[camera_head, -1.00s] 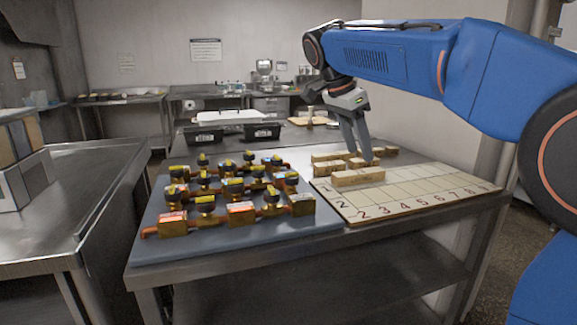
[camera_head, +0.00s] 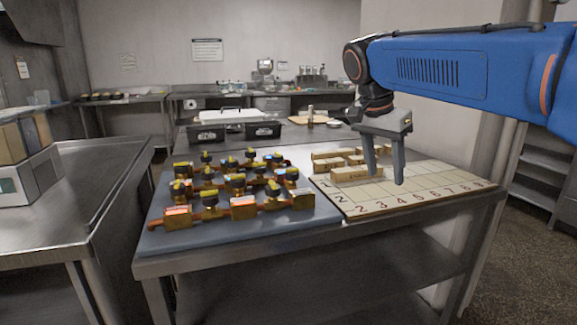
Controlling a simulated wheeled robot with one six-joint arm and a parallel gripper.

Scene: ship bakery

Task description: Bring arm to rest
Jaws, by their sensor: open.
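My gripper (camera_head: 386,180) hangs from my blue arm with its fingers pointing down, over the numbered board (camera_head: 420,204) on the steel table. The two grey fingers stand apart, and I see nothing held between them. The near wooden block (camera_head: 350,174) lies on the board's left part, beside and partly behind the left finger. More wooden blocks (camera_head: 328,163) lie behind it, some partly hidden by my gripper. I cannot tell the exact height of the fingertips above the board.
A blue-grey mat (camera_head: 250,226) with several brass valve-like pieces (camera_head: 243,207) covers the table's left part. Black bins (camera_head: 208,135) and a white-lidded tray (camera_head: 228,116) stand behind. Another steel table (camera_head: 70,205) is at left. The board's right part is clear.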

